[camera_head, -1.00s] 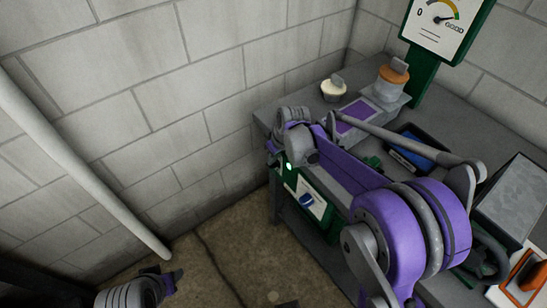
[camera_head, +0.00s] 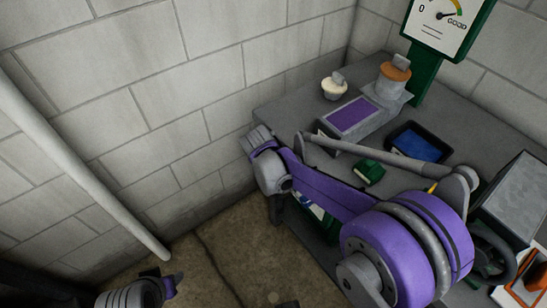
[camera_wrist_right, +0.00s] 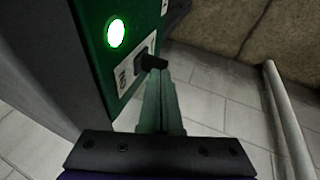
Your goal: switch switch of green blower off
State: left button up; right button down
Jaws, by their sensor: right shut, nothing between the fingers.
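The green blower's front panel shows in the right wrist view (camera_wrist_right: 95,45), with a lit green lamp (camera_wrist_right: 117,32). Below the lamp is a dark switch (camera_wrist_right: 145,62) on a white label plate (camera_wrist_right: 126,80) with partly readable lettering. My right gripper (camera_wrist_right: 162,78) is shut and empty. Its fingertips are close to the switch; I cannot tell whether they touch it. In the head view my right arm hides most of the green housing (camera_head: 318,212), including lamp and switch, and my right fingers. My left arm shows at the bottom left, its fingers not visible.
On the grey bench (camera_head: 455,120) stand a cream knob (camera_head: 333,88), an orange-topped knob (camera_head: 394,72), a grey-purple box (camera_head: 352,116), a blue tray (camera_head: 420,143) and a small green block (camera_head: 369,172). A gauge (camera_head: 438,25) stands behind. Floor left of the bench is clear.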

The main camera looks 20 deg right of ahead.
pick_arm(q)
jog(key=shift+f+b, duration=0.3)
jog(key=shift+f, duration=0.15)
pick_arm(e)
jog(key=shift+s+a+f, duration=0.15)
jog(key=shift+a+f, duration=0.2)
jog(key=shift+f, duration=0.2)
jog(key=shift+d+r, duration=0.1)
jog(key=shift+d, duration=0.05)
pick_arm(q)
jog(key=shift+r, duration=0.25)
pick_arm(e)
jog(key=shift+w+d+r, duration=0.25)
jog(key=shift+w+d, duration=0.05)
jog(key=shift+d, duration=0.3)
pick_arm(q)
jog(key=shift+p, duration=0.3)
